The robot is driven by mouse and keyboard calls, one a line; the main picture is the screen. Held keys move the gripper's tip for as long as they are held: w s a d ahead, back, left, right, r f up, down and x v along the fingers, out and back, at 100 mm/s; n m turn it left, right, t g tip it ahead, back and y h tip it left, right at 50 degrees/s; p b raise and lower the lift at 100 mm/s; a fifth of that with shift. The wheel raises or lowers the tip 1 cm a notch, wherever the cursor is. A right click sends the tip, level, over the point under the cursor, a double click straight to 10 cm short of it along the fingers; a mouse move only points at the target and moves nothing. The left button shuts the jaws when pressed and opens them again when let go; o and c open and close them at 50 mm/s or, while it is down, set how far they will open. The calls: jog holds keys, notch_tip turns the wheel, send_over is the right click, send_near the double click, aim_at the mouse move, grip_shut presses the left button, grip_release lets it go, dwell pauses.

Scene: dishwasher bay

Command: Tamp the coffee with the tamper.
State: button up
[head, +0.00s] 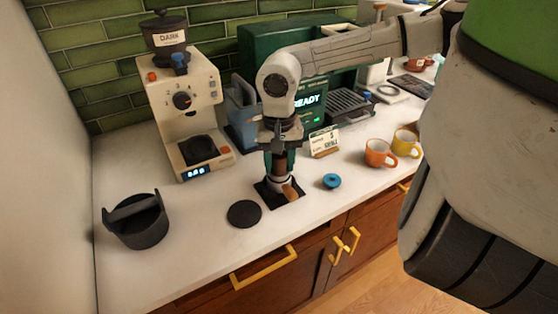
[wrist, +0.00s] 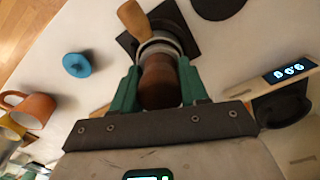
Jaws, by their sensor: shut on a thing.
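My gripper (head: 280,160) points straight down with its green fingers shut on the brown wooden handle of the tamper (wrist: 160,82). The portafilter stands right under the tamper on a square black mat (head: 268,190). Its wooden handle (head: 291,192) points toward the counter's front edge; it also shows in the wrist view (wrist: 132,17). The tamper's foot is at the silver portafilter rim (wrist: 160,42), upright and lined up with it. I cannot tell how deep the foot sits, and the coffee inside is hidden.
A round black disc (head: 244,214) and a blue knob-like tool (head: 332,181) flank the mat. A black knock box (head: 137,222) and cream grinder (head: 186,110) stand left. The green espresso machine (head: 262,45) is behind, with a card (head: 323,141). Orange (head: 377,153) and yellow cups (head: 405,143) stand right.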

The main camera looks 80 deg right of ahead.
jog(key=shift+s+f+b, duration=0.1)
jog(key=shift+f+b, duration=0.75)
jog(key=shift+f, duration=0.1)
dwell(1.9)
jog(key=shift+r, duration=0.1)
jog(key=shift+r+p, duration=2.25)
jog(key=shift+r, duration=1.35)
jog(key=shift+f, duration=0.1)
